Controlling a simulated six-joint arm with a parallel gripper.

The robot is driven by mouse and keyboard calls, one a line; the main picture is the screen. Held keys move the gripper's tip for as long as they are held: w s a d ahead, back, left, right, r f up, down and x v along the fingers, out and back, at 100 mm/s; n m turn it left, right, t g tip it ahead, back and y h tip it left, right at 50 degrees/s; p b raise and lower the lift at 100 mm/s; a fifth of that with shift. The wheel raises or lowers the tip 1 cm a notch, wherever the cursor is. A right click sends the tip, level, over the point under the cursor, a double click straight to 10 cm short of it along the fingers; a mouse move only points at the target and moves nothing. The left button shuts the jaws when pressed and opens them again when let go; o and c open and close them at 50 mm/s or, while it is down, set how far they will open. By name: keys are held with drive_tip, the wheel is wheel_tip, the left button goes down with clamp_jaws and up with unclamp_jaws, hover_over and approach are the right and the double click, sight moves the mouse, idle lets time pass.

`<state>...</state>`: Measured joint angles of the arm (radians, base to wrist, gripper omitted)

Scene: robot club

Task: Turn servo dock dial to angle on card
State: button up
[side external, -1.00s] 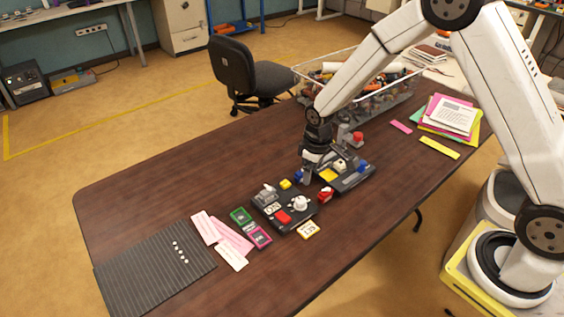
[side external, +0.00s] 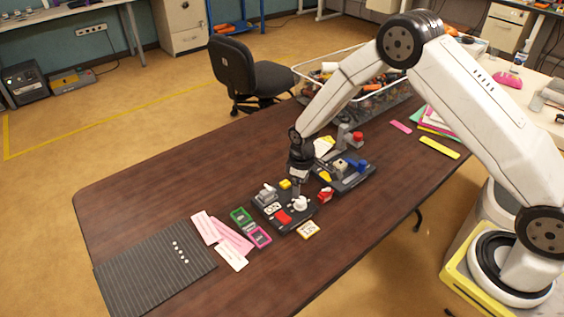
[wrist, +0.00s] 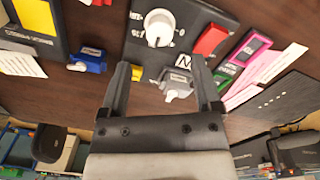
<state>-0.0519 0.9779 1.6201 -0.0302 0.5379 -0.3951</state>
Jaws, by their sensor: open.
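The servo dock (side external: 276,224) is a dark plate on the table with a white dial (side external: 300,203) at its right side. In the wrist view the dial (wrist: 158,28) has a pointed knob and markings around it, with nothing between it and the camera. A small yellow-edged card (side external: 308,229) lies in front of the dock; its print is too small to read surely. My gripper (side external: 297,191) points down just above and behind the dial. In the wrist view its fingers (wrist: 160,64) are apart and empty, with the dial beyond their tips. Contact is not visible.
The dock also carries a grey switch (side external: 267,194) and a red block (side external: 283,217). A second dark dock (side external: 358,180) is behind right. Pink cards (side external: 232,236) and a ribbed mat (side external: 150,270) lie left.

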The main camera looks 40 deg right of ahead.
sight(300, 200)
drive_tip(key=shift+f, duration=3.05)
clamp_jaws()
